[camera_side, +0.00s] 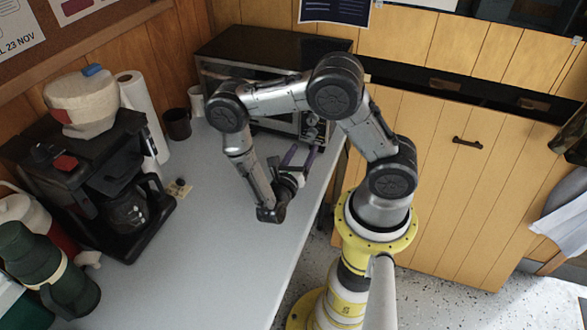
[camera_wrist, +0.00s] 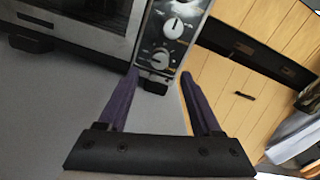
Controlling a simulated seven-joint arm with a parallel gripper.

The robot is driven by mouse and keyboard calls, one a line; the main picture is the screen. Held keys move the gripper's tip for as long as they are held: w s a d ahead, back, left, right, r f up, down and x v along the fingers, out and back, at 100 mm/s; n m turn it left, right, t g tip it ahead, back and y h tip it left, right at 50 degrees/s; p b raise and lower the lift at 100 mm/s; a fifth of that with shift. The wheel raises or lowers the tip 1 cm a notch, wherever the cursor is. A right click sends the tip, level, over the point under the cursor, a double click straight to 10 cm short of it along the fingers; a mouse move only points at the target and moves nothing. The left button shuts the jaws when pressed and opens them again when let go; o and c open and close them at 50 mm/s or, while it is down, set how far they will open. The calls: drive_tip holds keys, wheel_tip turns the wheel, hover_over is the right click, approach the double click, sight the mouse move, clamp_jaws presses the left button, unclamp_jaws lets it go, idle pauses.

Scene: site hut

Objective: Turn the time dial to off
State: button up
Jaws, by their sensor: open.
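The toaster oven (camera_side: 262,45) stands at the back of the grey counter, its front partly hidden by my arm in the side view. In the wrist view its control panel shows an upper dial (camera_wrist: 173,28) and a lower dial (camera_wrist: 160,57). The upper dial's grip stands about upright. The labels are too small to read, so I cannot tell which one is the time dial. My gripper (camera_wrist: 159,74) is open and empty, with purple fingers apart. Its fingertips point at the panel's lower part, on either side below the lower dial. In the side view my gripper (camera_side: 301,152) is just before the panel.
A coffee maker (camera_side: 95,165), a paper towel roll (camera_side: 140,105), a dark mug (camera_side: 177,124) and a green flask (camera_side: 45,270) stand at the left. The counter (camera_side: 215,235) before the oven is mostly clear. Its edge runs close to my gripper's right.

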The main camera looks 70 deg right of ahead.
drive_tip(key=a, duration=0.8)
drive_tip(key=shift+d, duration=0.15)
wheel_tip(320, 180, up, 20)
drive_tip(key=w+f+m+g+y, duration=0.1)
drive_tip(key=m+g+y, duration=0.2)
drive_tip(key=m+y, duration=0.75)
drive_tip(key=s+a+r+m+t+y, duration=0.7)
drive_tip(key=a+r+m+t, duration=0.1)
drive_tip(key=a+m, duration=0.2)
drive_tip(key=shift+s+a+r+m+t, duration=0.3)
drive_tip(key=shift+s+a+m, duration=0.1)
drive_tip(key=shift+a, duration=0.4)
